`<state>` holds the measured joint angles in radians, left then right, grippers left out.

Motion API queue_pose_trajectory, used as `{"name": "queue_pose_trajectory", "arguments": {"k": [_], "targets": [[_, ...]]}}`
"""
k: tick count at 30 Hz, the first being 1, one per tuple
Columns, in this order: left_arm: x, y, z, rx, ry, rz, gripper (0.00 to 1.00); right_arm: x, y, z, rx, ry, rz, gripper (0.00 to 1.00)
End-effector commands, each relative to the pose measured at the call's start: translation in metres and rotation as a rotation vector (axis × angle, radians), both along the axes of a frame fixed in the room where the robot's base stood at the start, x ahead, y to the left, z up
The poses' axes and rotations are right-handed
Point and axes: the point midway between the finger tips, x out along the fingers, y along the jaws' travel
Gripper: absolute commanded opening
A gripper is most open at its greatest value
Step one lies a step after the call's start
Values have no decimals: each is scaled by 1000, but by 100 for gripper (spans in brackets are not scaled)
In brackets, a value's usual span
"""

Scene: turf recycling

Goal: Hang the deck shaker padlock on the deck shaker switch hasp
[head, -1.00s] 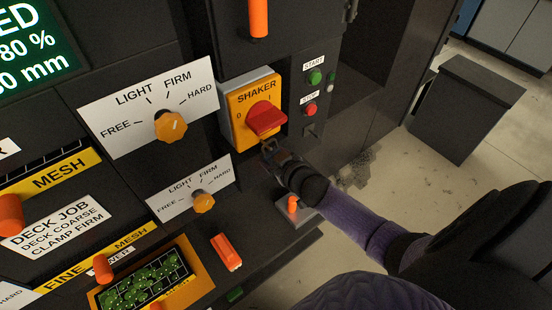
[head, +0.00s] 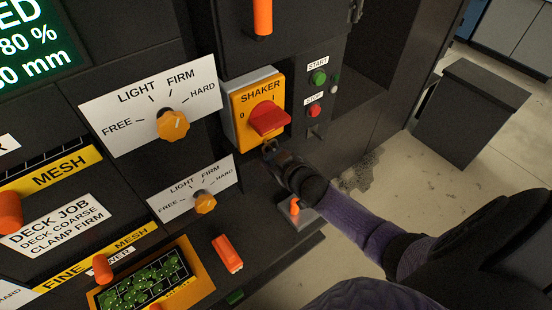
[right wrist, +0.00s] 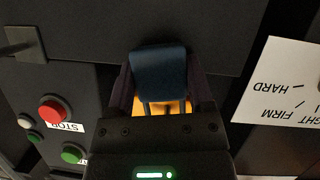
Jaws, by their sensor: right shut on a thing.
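The deck shaker switch is a yellow plate (head: 243,124) on a grey box, with a red handle (head: 268,118) set across it. My right gripper (head: 272,152) is at the lower edge of this box, below the handle. It is shut on the padlock, a dark blue block (right wrist: 160,72) between the fingers in the right wrist view. Two thin shackle legs show below the block against orange. In the head view the padlock is small and mostly hidden by the gripper. I cannot make out the hasp or whether the shackle touches it. My left gripper is out of view.
Right of the switch are a green START button (head: 319,78) and a red STOP button (head: 314,111). Dial plates with orange knobs (head: 173,126) lie to the left. An orange handle (head: 227,254) and a small orange lever (head: 295,207) sit below, near my right arm.

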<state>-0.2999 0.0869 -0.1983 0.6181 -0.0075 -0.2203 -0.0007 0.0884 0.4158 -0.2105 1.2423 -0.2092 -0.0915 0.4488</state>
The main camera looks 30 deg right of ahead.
Motion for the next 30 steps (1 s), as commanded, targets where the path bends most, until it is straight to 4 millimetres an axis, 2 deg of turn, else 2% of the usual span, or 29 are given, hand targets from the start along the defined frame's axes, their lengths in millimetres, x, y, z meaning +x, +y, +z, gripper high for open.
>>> {"name": "queue_pose_trajectory", "arguments": {"k": [15,16,18,20,21,29,30], "targets": [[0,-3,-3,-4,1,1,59,0,0,-3,0,0,0,3],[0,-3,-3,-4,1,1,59,0,0,-3,0,0,0,69],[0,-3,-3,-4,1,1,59,0,0,-3,0,0,0,84],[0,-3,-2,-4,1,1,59,0,0,-3,0,0,0,97],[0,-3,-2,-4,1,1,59,0,0,-3,0,0,0,100],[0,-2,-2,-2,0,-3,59,0,0,-3,0,1,0,100],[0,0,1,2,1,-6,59,-5,0,0,0,2,0,100]]}}
